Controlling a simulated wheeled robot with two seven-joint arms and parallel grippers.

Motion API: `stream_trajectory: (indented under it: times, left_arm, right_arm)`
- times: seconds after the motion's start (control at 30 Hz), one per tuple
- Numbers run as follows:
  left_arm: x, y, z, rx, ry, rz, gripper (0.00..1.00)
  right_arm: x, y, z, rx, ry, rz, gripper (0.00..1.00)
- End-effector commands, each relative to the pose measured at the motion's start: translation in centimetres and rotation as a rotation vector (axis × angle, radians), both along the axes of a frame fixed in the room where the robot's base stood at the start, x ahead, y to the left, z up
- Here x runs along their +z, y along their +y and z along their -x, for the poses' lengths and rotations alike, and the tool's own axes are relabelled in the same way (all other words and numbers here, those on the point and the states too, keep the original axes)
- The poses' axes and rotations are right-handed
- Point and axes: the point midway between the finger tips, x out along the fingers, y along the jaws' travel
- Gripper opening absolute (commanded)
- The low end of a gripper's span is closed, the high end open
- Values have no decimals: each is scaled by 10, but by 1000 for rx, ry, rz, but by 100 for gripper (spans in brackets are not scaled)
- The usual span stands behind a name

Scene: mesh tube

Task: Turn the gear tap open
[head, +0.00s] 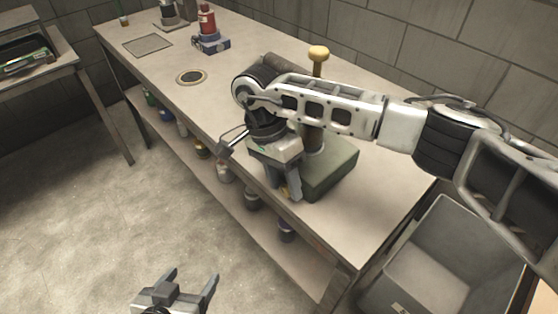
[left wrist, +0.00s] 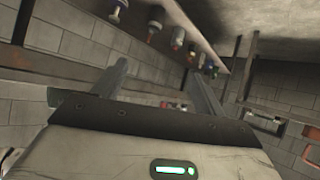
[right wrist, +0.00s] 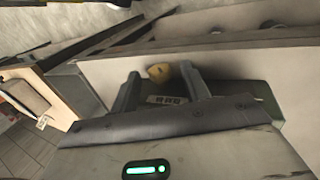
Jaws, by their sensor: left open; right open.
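The gear tap appears to be the green base (head: 335,172) on the bench, with an upright post topped by a yellow knob (head: 318,53). A small yellow handle (right wrist: 158,71) shows between the fingertips of my right gripper (right wrist: 160,74) in the right wrist view. My right gripper (head: 284,190) is open, pointing down at the front side of the green base. In the head view it and its arm hide much of the tap; I cannot tell whether the fingers touch the handle. My left gripper (head: 193,275) is open and empty over the floor, well away from the bench.
The bench (head: 140,75) carries a red bottle (head: 207,22) on a blue stand and a round drain-like disc (head: 191,77). A lower shelf holds several jars. A grey bin (head: 440,262) stands at the bench's right end. The floor at left is clear.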

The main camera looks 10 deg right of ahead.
Motion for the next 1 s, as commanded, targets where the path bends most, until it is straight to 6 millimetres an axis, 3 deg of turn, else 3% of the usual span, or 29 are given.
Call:
stream_trajectory:
  times: [0.17,0.6,0.8,1.0]
  left_arm:
    - [-5,0,0,0,0,4,72]
    - [-1,-1,-1,1,-13,19,72]
    - [-1,-1,-1,1,-8,13,72]
    - [-3,-1,0,1,-4,11,72]
  right_arm:
    - [23,6,-8,1,-6,-2,46]
    - [121,27,-37,0,-6,1,46]
    - [143,32,-43,0,-2,1,46]
    - [148,33,-45,0,-1,-1,46]
